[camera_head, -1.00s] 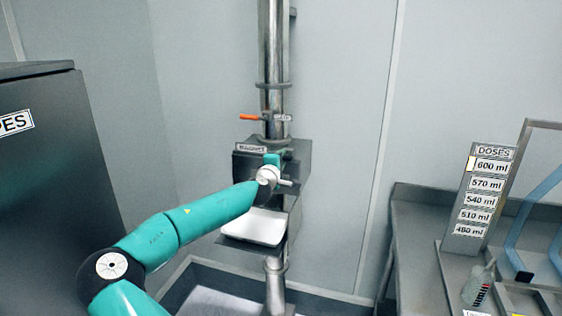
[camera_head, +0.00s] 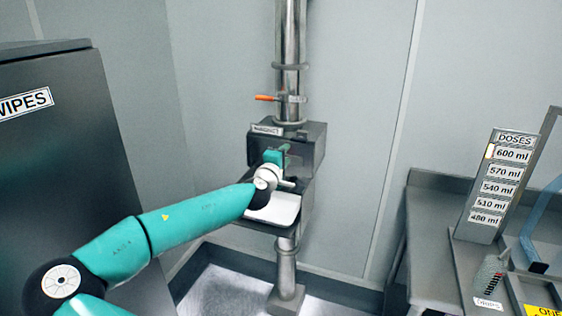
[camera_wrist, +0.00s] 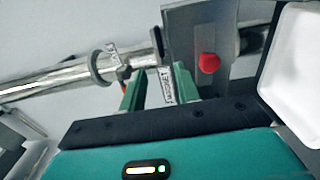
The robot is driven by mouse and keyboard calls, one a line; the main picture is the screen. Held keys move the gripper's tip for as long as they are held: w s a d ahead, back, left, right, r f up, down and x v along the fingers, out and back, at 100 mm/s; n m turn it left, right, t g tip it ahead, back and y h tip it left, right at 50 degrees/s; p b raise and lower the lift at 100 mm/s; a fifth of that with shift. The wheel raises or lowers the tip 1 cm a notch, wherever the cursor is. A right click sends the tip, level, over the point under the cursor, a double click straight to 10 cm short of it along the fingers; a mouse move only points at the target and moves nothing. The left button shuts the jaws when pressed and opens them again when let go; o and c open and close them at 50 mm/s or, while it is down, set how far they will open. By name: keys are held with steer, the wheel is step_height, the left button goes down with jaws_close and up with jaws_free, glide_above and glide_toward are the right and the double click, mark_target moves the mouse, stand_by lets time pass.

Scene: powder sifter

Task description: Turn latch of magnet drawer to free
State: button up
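The magnet housing (camera_head: 312,150) is a dark grey box on the vertical metal pipe, with a label (camera_head: 267,130) at its upper left. My gripper (camera_head: 281,154) is in front of the box and hides part of its face. In the wrist view its two green fingers (camera_wrist: 158,90) stand apart, with the magnet label (camera_wrist: 165,88) showing in the gap behind them. A round red knob (camera_wrist: 208,63) on the grey housing plate (camera_wrist: 190,35) is just right of the right finger, outside the gap. I cannot clearly make out the latch.
A white tray (camera_head: 282,210) sits just below the housing and also shows in the wrist view (camera_wrist: 298,75). An orange valve handle (camera_head: 267,98) sticks out above the box. A dark cabinet (camera_head: 75,150) stands left; a metal bench (camera_head: 425,240) with a doses board (camera_head: 490,195) stands right.

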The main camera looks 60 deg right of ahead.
steer(key=a, duration=0.3)
steer(key=shift+s, duration=0.25)
stand_by(0.4)
